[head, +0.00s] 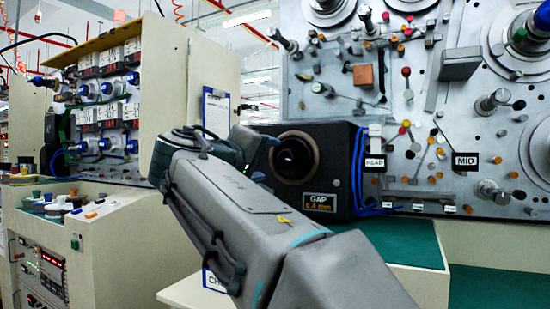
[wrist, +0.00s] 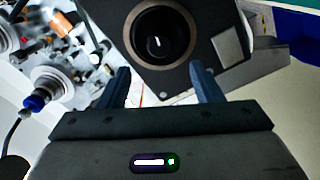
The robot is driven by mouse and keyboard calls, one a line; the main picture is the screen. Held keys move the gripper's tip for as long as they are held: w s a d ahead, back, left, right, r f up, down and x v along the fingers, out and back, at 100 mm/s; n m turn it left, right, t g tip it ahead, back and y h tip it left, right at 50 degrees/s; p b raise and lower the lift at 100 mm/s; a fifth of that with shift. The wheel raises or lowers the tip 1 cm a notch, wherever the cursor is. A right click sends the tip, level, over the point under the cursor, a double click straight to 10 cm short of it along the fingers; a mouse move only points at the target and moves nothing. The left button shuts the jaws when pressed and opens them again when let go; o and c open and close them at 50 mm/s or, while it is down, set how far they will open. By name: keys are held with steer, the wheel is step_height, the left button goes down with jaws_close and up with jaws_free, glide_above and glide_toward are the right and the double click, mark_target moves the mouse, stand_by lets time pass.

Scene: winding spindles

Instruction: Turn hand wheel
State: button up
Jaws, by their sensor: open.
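The hand wheel (head: 297,158) is a round black knob on the face of a black box (head: 338,140), above a label reading "GAP 6.4 mm" (head: 320,202). In the wrist view the hand wheel (wrist: 158,43) shows a short white mark at its centre. My gripper (wrist: 160,68) is open and empty. In the wrist view its two fingers are spread, with the wheel beyond and between them, and they appear apart from it. In the head view my arm covers most of the gripper and the area left of the box.
A steel panel (head: 460,120) with spindles, guides and coloured knobs rises behind and right of the box. Blue cables (head: 360,170) hang at the box's right side. A green-topped surface (head: 410,240) lies below. A cabinet (head: 120,250) with controls stands left.

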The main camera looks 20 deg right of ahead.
steer(key=shift+v, duration=2.3)
steer(key=shift+p, duration=0.75)
steer(key=s+f+n+g+y+p, duration=0.1)
steer(key=s+f+g+y+p, duration=0.4)
steer(key=f+y+p, duration=0.85)
steer(key=s+a+f+m+g+p, duration=0.1)
steer(key=s+a+p, duration=0.1)
steer(key=s+p, duration=0.3)
steer(key=s+a+f+m+g+p, duration=0.2)
steer(key=s+p, duration=0.4)
steer(key=p, duration=0.4)
steer(key=shift+s+a+f+y+p, duration=0.25)
steer(key=shift+a+f+y+p, duration=0.05)
steer(key=shift+y+p, duration=0.1)
